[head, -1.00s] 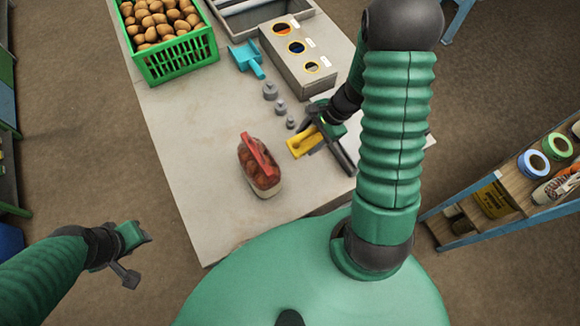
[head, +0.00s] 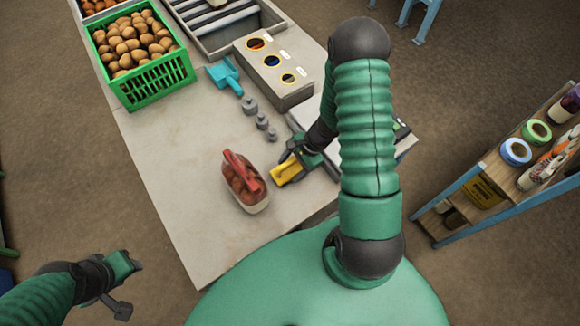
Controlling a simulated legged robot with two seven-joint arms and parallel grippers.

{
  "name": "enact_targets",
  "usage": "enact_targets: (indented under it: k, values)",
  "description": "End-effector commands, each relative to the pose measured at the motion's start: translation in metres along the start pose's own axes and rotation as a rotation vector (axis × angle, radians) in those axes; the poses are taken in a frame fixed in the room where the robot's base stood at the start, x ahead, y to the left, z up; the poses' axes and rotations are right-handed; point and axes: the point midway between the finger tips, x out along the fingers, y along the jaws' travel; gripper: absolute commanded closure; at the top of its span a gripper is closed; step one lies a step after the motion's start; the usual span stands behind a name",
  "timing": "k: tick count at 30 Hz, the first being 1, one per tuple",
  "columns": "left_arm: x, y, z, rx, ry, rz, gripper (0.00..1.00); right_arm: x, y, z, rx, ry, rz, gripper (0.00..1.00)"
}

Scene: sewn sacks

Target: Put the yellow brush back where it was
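The yellow brush (head: 286,173) is at the right part of the table (head: 165,160), just right of a small filled bag (head: 243,187) with a red top. My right gripper (head: 290,166) is at the brush, and its dark fingers appear closed on it. The gripper hides part of the brush. I cannot tell whether the brush touches the table. My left gripper (head: 131,288) is off the table at the lower left, with its fingers spread and empty.
Several grey weights (head: 262,121) stand behind the brush. A blue dustpan (head: 226,77), a box with round holes (head: 272,72) and a green crate of potatoes (head: 146,88) are farther back. A shelf (head: 490,190) stands right. The table's front left is clear.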

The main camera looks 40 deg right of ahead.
Motion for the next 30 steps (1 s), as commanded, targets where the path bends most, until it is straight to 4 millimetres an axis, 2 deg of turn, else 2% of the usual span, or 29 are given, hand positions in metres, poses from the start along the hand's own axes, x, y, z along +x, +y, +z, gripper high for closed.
enact_targets:
  k: [1,4,11,15,17,27,30]
  values:
    - [0.000,0.000,0.000,0.000,0.000,0.000,0.64,0.000,0.000,0.000,0.000,0.000,0.000,0.33]
    - [0.000,0.000,0.000,0.001,0.000,0.000,0.64,-0.001,0.000,0.000,0.000,-0.001,-0.001,0.21]
    - [-0.001,0.000,0.000,0.001,0.000,0.000,0.64,-0.001,-0.001,0.000,-0.001,0.000,-0.001,0.21]
    - [-0.003,0.000,-0.001,0.001,0.000,0.000,0.64,-0.008,-0.002,0.002,-0.004,0.004,-0.003,0.21]
    - [-0.003,0.000,-0.001,0.001,0.000,0.000,0.64,-0.018,-0.003,0.002,-0.004,0.004,-0.005,0.21]
    - [-0.004,0.000,-0.001,0.000,0.000,0.000,0.64,-0.102,-0.002,0.001,-0.004,0.003,-0.005,0.21]
    - [-0.004,0.000,-0.001,0.001,0.000,0.000,0.64,-0.116,-0.002,0.001,-0.003,0.002,-0.003,0.21]
